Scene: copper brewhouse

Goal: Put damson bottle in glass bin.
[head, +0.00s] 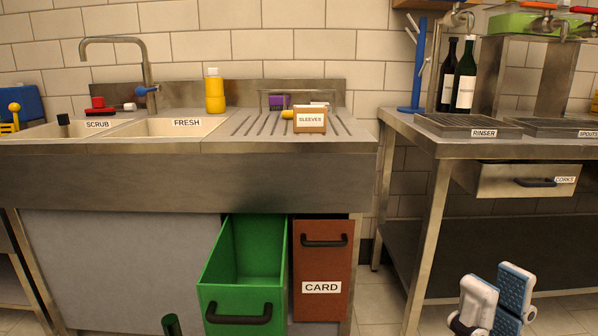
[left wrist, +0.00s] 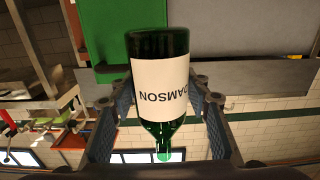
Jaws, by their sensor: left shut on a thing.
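The damson bottle (left wrist: 160,85) is dark green glass with a white label, reading DAMSON upside down in the left wrist view. My left gripper (left wrist: 160,108) is shut on it, one finger on each side. In the head view only a dark green bottle end (head: 171,325) shows at the bottom edge; the left gripper is out of that view. An open green bin (head: 243,290) with a black handle is pulled out under the sink, to the right of and beyond that bottle end. No label shows on it. My right gripper (head: 497,292) is at the lower right, holding nothing visible.
A brown CARD bin (head: 322,270) stands right of the green bin. Above them is the steel sink counter (head: 180,180), with a SLEEVES box (head: 310,119) and a yellow bottle (head: 214,92). A steel table (head: 400,122) at right carries two dark bottles (head: 465,77) and drip trays.

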